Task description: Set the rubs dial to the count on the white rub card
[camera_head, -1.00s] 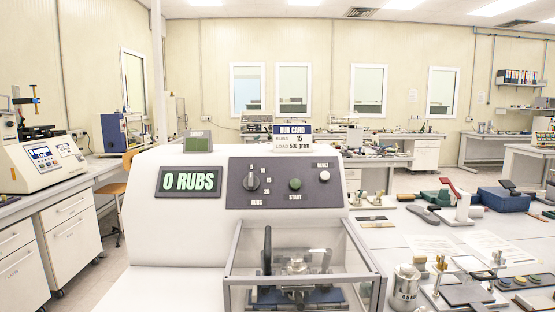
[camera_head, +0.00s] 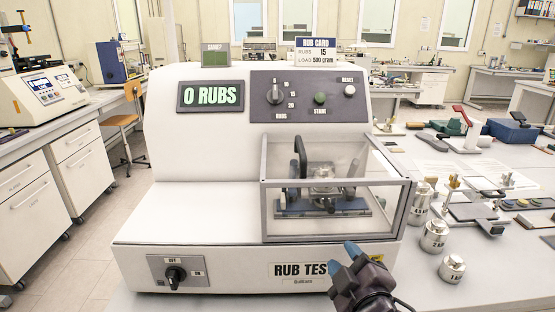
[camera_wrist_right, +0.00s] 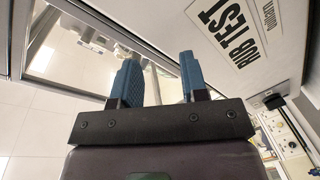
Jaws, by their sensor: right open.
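The rubs dial (camera_head: 274,95) is a dark knob on the grey control panel of the white rub tester (camera_head: 190,220). Its pointer looks roughly upright; the small numbers around it are hard to read. The white rub card (camera_head: 315,54) with a blue header stands on top of the machine and reads RUBS 15, LOAD 500 gram. The display (camera_head: 211,95) reads 0 RUBS. My right gripper (camera_head: 356,249) is open and empty in front of the machine's lower front, well below the dial. Its blue fingertips also show apart in the right wrist view (camera_wrist_right: 160,80). My left gripper is out of view.
A clear-walled box (camera_head: 335,223) encloses the rubbing mechanism, between my right gripper and the panel. START (camera_head: 320,98) and RESET (camera_head: 349,90) buttons sit right of the dial. An OFF/ON knob (camera_head: 175,275) is at lower left. Metal weights (camera_head: 434,236) stand at right.

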